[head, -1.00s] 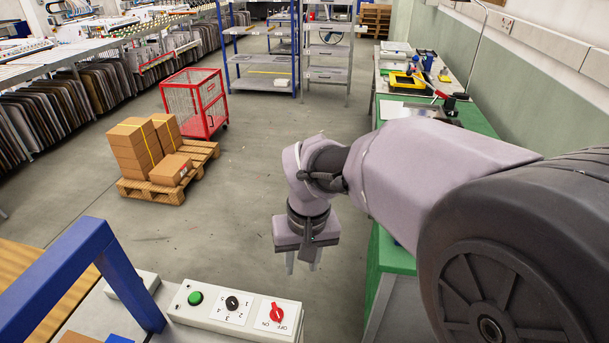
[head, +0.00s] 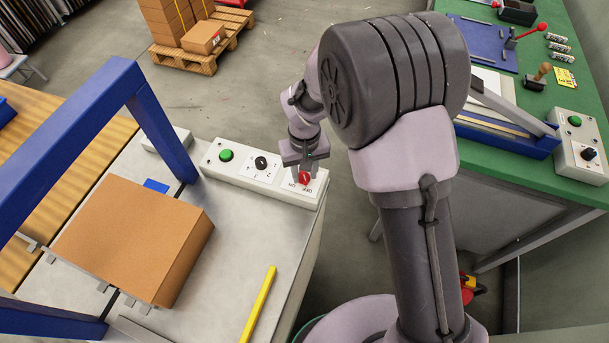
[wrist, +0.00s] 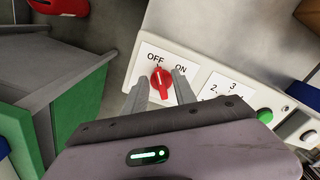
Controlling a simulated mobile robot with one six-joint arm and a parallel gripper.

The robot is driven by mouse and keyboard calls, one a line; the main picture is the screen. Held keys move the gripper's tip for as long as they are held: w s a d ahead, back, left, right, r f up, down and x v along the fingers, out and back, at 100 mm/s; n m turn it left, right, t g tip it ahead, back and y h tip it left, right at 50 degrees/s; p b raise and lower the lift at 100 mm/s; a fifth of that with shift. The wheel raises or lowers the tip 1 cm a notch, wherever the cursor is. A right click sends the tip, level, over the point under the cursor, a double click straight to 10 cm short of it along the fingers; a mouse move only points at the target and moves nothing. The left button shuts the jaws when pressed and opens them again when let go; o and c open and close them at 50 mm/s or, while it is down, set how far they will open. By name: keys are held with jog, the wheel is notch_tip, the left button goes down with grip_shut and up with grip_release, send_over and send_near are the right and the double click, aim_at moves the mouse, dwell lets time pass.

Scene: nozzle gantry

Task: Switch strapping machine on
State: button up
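The strapping machine (head: 225,262) has a white control panel (head: 222,172) with a red rotary switch (head: 304,178) at its right end. In the wrist view the red switch (wrist: 161,83) sits on a white plate marked OFF and ON, and its white line points up toward OFF. My gripper (head: 304,171) is directly over the switch, pointing down. In the wrist view my gripper (wrist: 160,86) is open, with one finger on each side of the switch. I cannot tell whether the fingers touch it.
A black dial (head: 261,162) and a green button (head: 226,155) sit left of the switch. A cardboard box (head: 135,238) lies on the machine under a blue frame (head: 160,130). A green workbench (head: 545,105) with another control box (head: 582,148) stands to the right.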

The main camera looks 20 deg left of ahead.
jog(key=shift+f, duration=0.3)
jog(key=shift+c, duration=0.4)
grip_shut()
